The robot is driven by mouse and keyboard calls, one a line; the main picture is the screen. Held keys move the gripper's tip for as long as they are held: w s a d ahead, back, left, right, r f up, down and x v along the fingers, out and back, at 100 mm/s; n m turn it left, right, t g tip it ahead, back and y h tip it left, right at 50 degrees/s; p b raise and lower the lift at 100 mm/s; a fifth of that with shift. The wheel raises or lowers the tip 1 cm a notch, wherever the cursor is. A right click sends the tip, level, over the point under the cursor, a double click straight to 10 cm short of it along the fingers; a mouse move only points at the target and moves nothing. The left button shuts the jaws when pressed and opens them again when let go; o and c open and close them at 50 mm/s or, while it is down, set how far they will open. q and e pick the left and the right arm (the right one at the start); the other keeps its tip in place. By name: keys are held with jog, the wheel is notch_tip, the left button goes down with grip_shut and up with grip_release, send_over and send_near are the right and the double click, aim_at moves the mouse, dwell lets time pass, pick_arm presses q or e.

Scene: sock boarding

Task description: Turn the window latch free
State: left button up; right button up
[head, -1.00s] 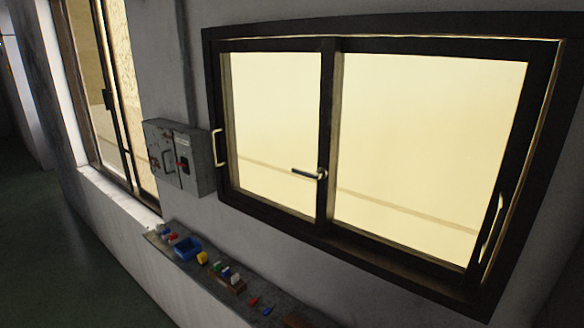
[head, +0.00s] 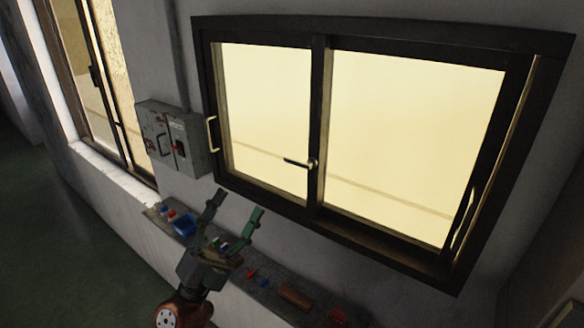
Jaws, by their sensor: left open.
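The window latch (head: 300,163) is a small dark lever with a pale round pivot. It sits on the middle upright of the dark-framed sliding window (head: 317,120) and points left, nearly level. My left gripper (head: 238,202) is open and empty, fingers spread and pointing up. In the picture it is below and left of the latch, apart from it, in front of the wall and the shelf. My right gripper is not in view.
A grey switch box (head: 173,137) hangs on the wall left of the window. A narrow shelf (head: 262,287) below holds a blue bin (head: 184,224) and several small coloured items. Pale pull handles (head: 212,134) show on the window frame. A second window stands at far left.

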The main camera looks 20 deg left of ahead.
pick_arm(q)
jog(key=s+d+r+m+g+h, duration=0.2)
jog(key=s+d+m+g+h, duration=0.1)
jog(key=d+m+g+h, duration=0.35)
jog(key=s+d+r+m+g+h, duration=0.2)
jog(key=s+d+m+g+h, duration=0.15)
jog(key=d+m+g, duration=0.5)
jog(key=m+t+y, duration=0.2)
jog(key=t+y, duration=0.6)
jog(key=y, duration=0.7)
send_near(295, 165)
jog(key=w, duration=0.1)
jog(key=shift+m, duration=0.3)
jog(key=p+x, duration=0.3)
jog(key=x, duration=0.3)
jog(key=shift+w+d+r, duration=0.2)
jog(key=shift+w+d, duration=0.05)
jog(key=shift+d, duration=0.05)
jog(key=shift+w+d+f+p, duration=0.1)
jog(key=shift+w+d+p, duration=0.05)
jog(key=shift+w+p, duration=0.3)
jog(key=shift+w, duration=0.1)
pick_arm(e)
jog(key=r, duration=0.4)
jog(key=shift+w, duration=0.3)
